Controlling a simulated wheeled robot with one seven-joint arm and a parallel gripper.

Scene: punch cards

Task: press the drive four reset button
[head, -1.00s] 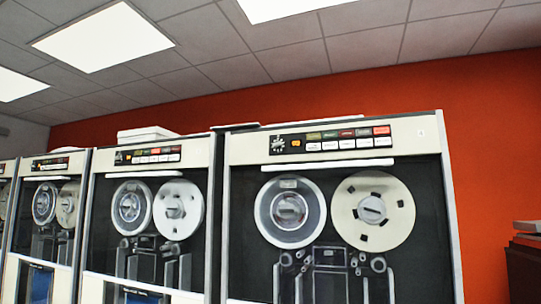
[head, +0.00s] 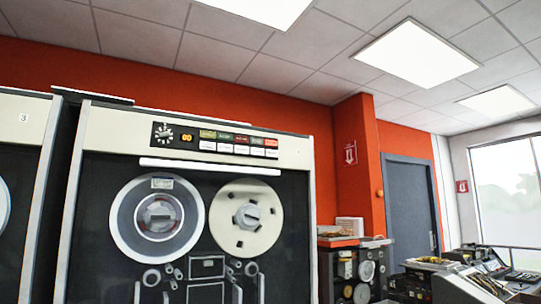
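A tall tape drive (head: 110,125) with a cream top and black front fills the left middle of the head view. Its control panel (head: 215,141) has a dial, a small orange display (head: 187,138) and two rows of buttons. The upper row of buttons (head: 230,137) runs from olive and green to red, and the lower row (head: 230,148) is white. The lettering is too small to read, so I cannot tell which button is reset. The drive at the left edge (head: 22,135) bears a "3". I cannot make out a number on the larger drive. My gripper is not in view.
Two tape reels (head: 245,219) sit below the panel. To the right stand a dark cabinet with equipment (head: 365,268), a grey door (head: 408,205) and a desk with machines (head: 470,280) by a window. An orange wall (head: 355,150) juts out behind.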

